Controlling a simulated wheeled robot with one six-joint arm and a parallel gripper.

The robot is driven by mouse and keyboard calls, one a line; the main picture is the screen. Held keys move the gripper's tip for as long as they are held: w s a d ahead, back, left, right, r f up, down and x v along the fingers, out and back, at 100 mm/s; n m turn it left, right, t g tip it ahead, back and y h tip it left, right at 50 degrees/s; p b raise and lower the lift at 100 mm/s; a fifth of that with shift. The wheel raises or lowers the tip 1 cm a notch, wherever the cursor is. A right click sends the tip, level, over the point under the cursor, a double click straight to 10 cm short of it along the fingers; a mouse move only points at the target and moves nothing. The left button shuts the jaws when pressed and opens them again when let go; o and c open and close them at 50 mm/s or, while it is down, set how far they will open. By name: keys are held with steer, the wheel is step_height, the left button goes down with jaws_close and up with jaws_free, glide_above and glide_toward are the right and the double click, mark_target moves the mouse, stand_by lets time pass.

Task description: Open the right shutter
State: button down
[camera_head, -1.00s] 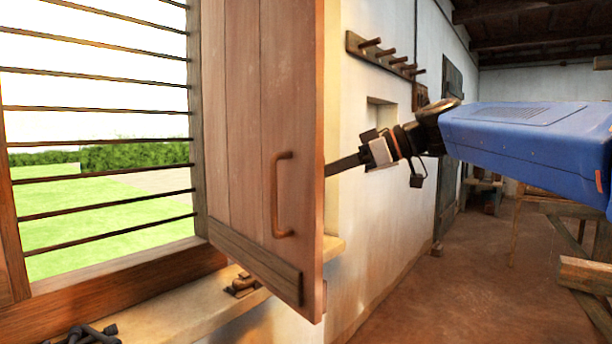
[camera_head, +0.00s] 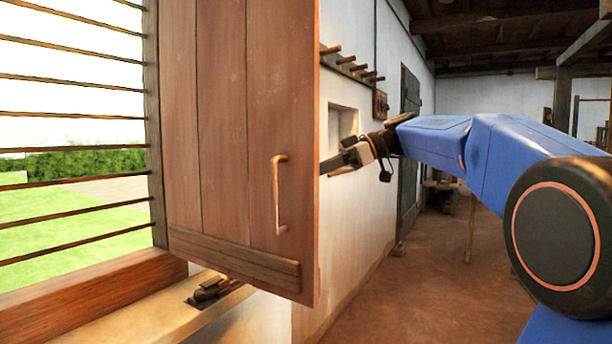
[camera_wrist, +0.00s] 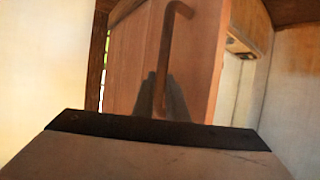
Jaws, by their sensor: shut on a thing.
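The right shutter (camera_head: 215,120), a brown plank panel, stands swung out from the barred window in the head view. A bar handle (camera_head: 279,195) is on its near face. My gripper (camera_head: 345,160) reaches behind the shutter's free edge, and the shutter hides its fingertips in that view. In the wrist view, my gripper's grey fingers (camera_wrist: 168,98) are shut on a bar handle (camera_wrist: 167,45) on the shutter face (camera_wrist: 132,60) turned to my gripper.
The window bars (camera_head: 75,148) are at the left, above a wooden sill (camera_head: 105,290). A metal latch (camera_head: 210,288) sits on the ledge below the shutter. A peg rail (camera_head: 350,66) and a small niche (camera_head: 342,122) are on the white wall. The floor (camera_head: 400,300) at right is mostly clear.

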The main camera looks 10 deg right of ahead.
stand_by(0.3)
steer(key=c, duration=2)
jaws_free()
steer(key=shift+w, duration=0.1)
steer(key=shift+c, duration=0.2)
steer(key=v, duration=1.7)
steer(key=shift+r, duration=0.15)
steer(key=shift+d, duration=0.1)
